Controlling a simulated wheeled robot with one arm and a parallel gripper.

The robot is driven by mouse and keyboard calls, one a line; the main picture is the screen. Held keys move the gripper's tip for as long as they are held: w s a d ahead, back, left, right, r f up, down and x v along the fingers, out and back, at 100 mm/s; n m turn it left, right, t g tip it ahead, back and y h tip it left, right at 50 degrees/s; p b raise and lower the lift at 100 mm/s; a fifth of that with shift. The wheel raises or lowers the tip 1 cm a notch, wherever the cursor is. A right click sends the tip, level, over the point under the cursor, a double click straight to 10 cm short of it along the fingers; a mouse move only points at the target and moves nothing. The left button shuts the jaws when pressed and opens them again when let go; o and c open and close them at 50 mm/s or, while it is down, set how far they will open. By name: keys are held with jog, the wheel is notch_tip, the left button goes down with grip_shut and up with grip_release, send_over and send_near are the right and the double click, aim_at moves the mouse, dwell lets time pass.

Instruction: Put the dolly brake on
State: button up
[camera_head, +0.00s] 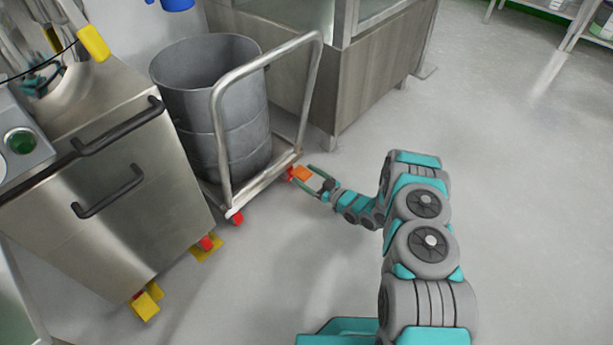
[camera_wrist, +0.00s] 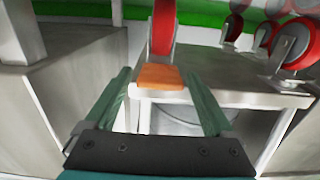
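The dolly (camera_head: 247,197) is a low steel frame with a tall tubular push handle (camera_head: 219,130), and a grey drum (camera_head: 215,110) stands on it. Its orange brake pedal (camera_head: 302,173) sticks out beside a red caster at the right front corner. The pedal (camera_wrist: 160,77) and the red wheel (camera_wrist: 163,28) also show in the wrist view. My gripper (camera_head: 306,176) is open at the pedal, with one green finger on either side. In the wrist view the open gripper (camera_wrist: 157,71) shows clear gaps to the pedal. I cannot tell whether the pedal is raised or pressed.
A steel cabinet (camera_head: 120,215) on red casters with yellow pedals (camera_head: 146,304) stands left of the dolly. Another steel unit (camera_head: 375,75) stands close behind it. More red casters (camera_wrist: 296,42) show at the right of the wrist view. The floor to the right (camera_head: 520,180) is clear.

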jog(key=p+v, duration=0.1)
jog(key=v, duration=0.6)
jog(key=shift+s+d, duration=0.25)
jog(key=shift+d, duration=0.05)
